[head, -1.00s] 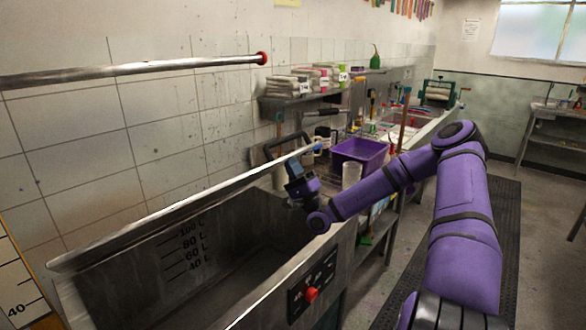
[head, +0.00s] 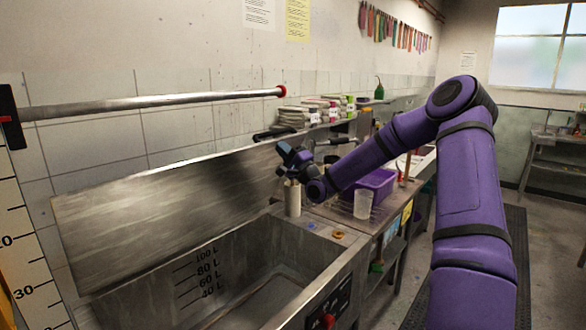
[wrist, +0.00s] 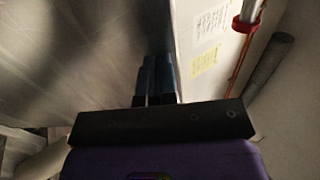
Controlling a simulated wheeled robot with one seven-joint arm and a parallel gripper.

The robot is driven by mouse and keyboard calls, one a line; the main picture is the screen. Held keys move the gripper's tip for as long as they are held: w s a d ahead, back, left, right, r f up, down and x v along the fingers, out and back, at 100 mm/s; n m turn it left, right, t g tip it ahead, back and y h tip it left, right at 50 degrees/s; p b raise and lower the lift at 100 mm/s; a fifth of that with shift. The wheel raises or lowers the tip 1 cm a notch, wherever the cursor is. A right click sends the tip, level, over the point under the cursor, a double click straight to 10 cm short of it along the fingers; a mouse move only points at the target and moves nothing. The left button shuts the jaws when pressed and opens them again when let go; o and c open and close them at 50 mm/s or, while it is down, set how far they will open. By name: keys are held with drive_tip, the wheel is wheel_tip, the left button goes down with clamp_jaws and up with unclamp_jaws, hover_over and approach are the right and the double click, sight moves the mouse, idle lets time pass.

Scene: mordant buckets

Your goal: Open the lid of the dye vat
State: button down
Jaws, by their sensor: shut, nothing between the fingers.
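The dye vat (head: 330,262) is a metal tub with litre marks on its inner wall, in the lower middle of the head view. Its metal lid (head: 165,205) is raised and tilted steeply back towards the wall, and the tub stands uncovered. The lid's dark handle (head: 268,134) shows at its far right end. My gripper (head: 283,150) is at the lid's right end, close to its surface; I cannot tell whether they touch. In the wrist view, the closed fingers (wrist: 154,75) lie beside a grey metal surface that fills the left side.
A metal rail (head: 150,104) with a red end runs along the wall above the lid. A purple bin (head: 376,184) and a clear beaker (head: 363,205) stand on the bench to the right. A white cylinder (head: 293,200) stands below my gripper. A dark floor mat (head: 500,255) lies at right.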

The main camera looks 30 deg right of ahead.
drive_tip(key=w+a+r+g, duration=0.1)
drive_tip(key=w+r, duration=0.2)
drive_tip(key=w, duration=0.2)
drive_tip(key=w+a+r+g+h, duration=0.1)
drive_tip(key=w+a+r+g, duration=0.1)
drive_tip(key=w, duration=0.3)
drive_tip(key=shift+w+a+r, duration=0.2)
drive_tip(key=shift+a+r, duration=0.05)
drive_tip(key=shift+r, duration=0.2)
